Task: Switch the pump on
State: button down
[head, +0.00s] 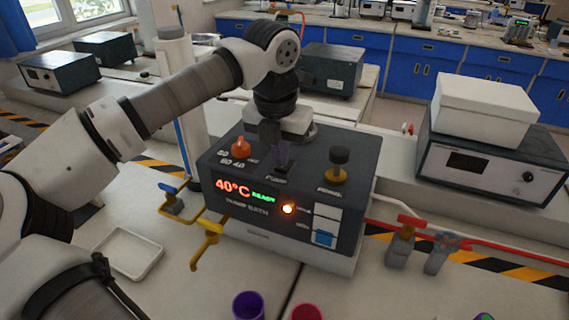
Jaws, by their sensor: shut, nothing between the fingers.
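The dark bath unit (330,226) stands on the bench in front of me. Its red and green display (238,191) reads 40°C READY. A label that looks like PUMP is on its top, by a small dark switch (282,169). My gripper (281,160) points down over this switch with its fingers shut and empty. The fingertips are at or just above the switch; I cannot tell whether they touch. They hide part of it, so its position is unclear. An orange lamp (288,209) glows on the front panel.
Yellow taps (208,238) and a white tray (128,253) are front left.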

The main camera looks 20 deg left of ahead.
jog(key=shift+f+b, duration=0.4)
jog(key=shift+f, duration=0.1)
jog(key=shift+r, duration=0.1)
jog(key=shift+r+p, duration=2.15)
jog(key=shift+r, duration=1.35)
jog(key=shift+f, duration=0.1)
